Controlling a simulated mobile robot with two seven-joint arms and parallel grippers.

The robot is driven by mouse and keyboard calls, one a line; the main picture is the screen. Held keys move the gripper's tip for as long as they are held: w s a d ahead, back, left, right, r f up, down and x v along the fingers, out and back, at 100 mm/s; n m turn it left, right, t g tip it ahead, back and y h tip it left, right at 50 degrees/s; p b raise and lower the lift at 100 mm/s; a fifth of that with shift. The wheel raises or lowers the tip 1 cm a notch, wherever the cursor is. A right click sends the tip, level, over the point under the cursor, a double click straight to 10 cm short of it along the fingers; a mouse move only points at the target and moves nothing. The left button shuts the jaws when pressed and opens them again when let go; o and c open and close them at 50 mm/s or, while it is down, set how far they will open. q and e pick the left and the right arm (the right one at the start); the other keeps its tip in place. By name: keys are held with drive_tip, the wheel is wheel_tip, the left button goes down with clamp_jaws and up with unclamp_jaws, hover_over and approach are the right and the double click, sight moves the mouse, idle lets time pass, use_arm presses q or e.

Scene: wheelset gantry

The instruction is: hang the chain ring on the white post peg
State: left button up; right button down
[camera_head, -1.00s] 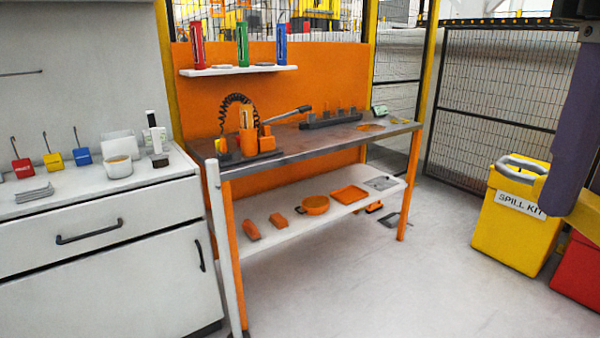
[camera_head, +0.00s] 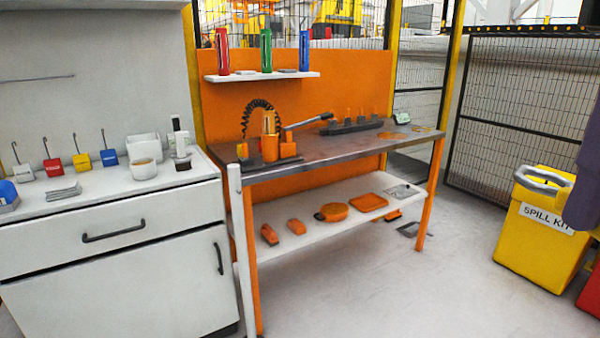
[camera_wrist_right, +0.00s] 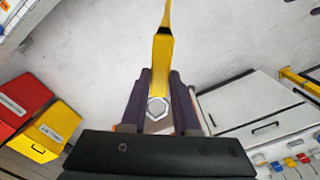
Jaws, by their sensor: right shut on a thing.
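In the right wrist view my right gripper (camera_wrist_right: 160,112) has its dark fingers shut on a long yellow piece (camera_wrist_right: 162,60). A grey hexagonal ring-like part (camera_wrist_right: 157,108) shows between the fingers; I cannot tell for certain that this is the chain ring. The yellow piece narrows away from the gripper over bare floor. In the head view a white post (camera_head: 238,240) stands upright at the front left corner of the orange workbench. Its peg cannot be made out. My left gripper is not in view.
A white cabinet (camera_head: 110,290) stands left of the workbench (camera_head: 340,150), with small coloured blocks on top. The bench carries tools, and its lower shelf (camera_head: 290,250) holds orange parts. A yellow spill kit bin (camera_head: 540,240) is at right.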

wheel_tip(320, 180, up, 38)
drive_tip(key=f+p, duration=0.1)
drive_tip(key=p, duration=3.5)
drive_tip(key=s+f, duration=0.1)
drive_tip(key=s, duration=0.5)
drive_tip(key=shift+f+p, duration=0.15)
drive_tip(key=shift+p, duration=0.3)
drive_tip(key=shift+w, duration=0.1)
